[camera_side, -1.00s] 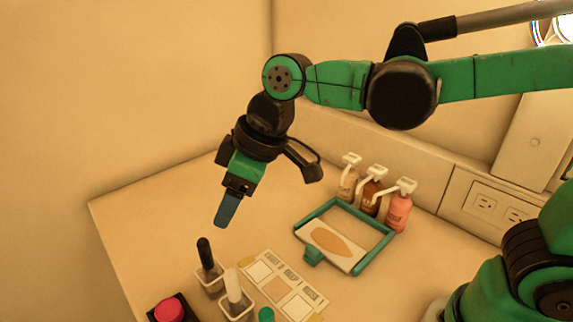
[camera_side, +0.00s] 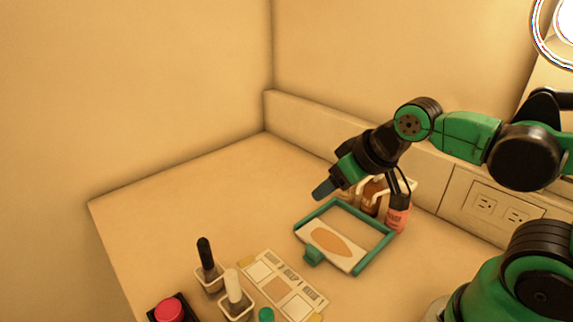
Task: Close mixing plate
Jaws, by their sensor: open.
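The mixing plate is a teal rectangular frame (camera_side: 375,257) lying on the table. A white panel (camera_side: 347,261) with an orange-brown oval patch (camera_side: 331,242) fills its front left part, and bare table shows through the rest. A teal tab (camera_side: 313,256) sticks out at the front left side. My gripper (camera_side: 322,189) is above and behind the frame's far left edge, tilted down to the left, with nothing seen in it.
Several pump bottles (camera_side: 398,213) stand behind the frame, partly hidden by my gripper. A printed card (camera_side: 285,284), a black-handled brush in a cup (camera_side: 208,268), a white-handled one (camera_side: 235,297) and a red button (camera_side: 169,310) are at the front. The table's left side is clear.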

